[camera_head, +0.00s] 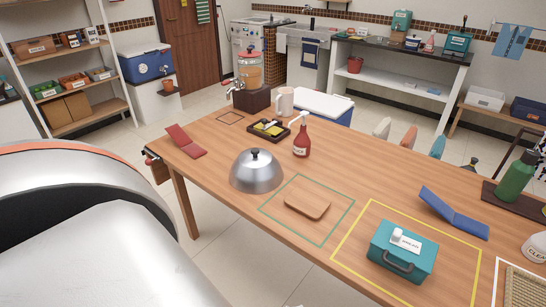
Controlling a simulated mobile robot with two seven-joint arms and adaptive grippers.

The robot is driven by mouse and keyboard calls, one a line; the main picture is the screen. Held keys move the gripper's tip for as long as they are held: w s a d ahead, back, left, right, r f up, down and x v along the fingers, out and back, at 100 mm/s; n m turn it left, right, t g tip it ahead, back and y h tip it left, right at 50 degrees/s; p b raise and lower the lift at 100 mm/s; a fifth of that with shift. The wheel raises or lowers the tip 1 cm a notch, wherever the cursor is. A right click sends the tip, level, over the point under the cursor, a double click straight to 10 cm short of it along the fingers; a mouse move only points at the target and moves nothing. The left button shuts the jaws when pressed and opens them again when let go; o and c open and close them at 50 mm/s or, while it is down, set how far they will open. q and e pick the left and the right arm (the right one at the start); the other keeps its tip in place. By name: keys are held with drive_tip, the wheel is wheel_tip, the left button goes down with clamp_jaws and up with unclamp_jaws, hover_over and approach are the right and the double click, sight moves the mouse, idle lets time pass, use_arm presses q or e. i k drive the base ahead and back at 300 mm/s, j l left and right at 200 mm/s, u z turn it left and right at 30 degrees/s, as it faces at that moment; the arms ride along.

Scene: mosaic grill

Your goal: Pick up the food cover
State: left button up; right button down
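The food cover (256,172) is a shiny silver dome with a dark knob on top (254,153). It sits upright on the wooden table near its front edge, just left of a green outlined square. Neither of my grippers shows in the head view, and nothing touches the cover.
A wooden board (307,205) lies inside the green outline. A red bottle (301,140) and a dark tray (270,130) stand behind the cover. A teal box (402,250) is at right. A red folded item (185,141) lies at left. Table (218,146) around the cover is mostly clear.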

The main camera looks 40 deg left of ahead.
sight(255, 169)
drive_tip(key=j+z, duration=0.25)
drive_tip(key=j, duration=0.2)
drive_tip(key=k+j+z, duration=0.25)
drive_tip(key=j, duration=0.2)
drive_tip(key=j+z, duration=0.1)
drive_tip(key=j, duration=0.2)
drive_tip(key=k+j+z, duration=0.1)
drive_tip(key=j, duration=0.2)
drive_tip(key=k+j+z, duration=0.1)
drive_tip(key=j, duration=0.2)
drive_tip(key=k+j, duration=0.15)
drive_tip(key=j, duration=0.2)
drive_tip(key=k+j, duration=0.15)
drive_tip(key=j, duration=0.2)
drive_tip(key=k+j+z, duration=0.1)
drive_tip(key=j, duration=0.3)
drive_tip(key=k+j, duration=0.4)
drive_tip(key=j, duration=0.3)
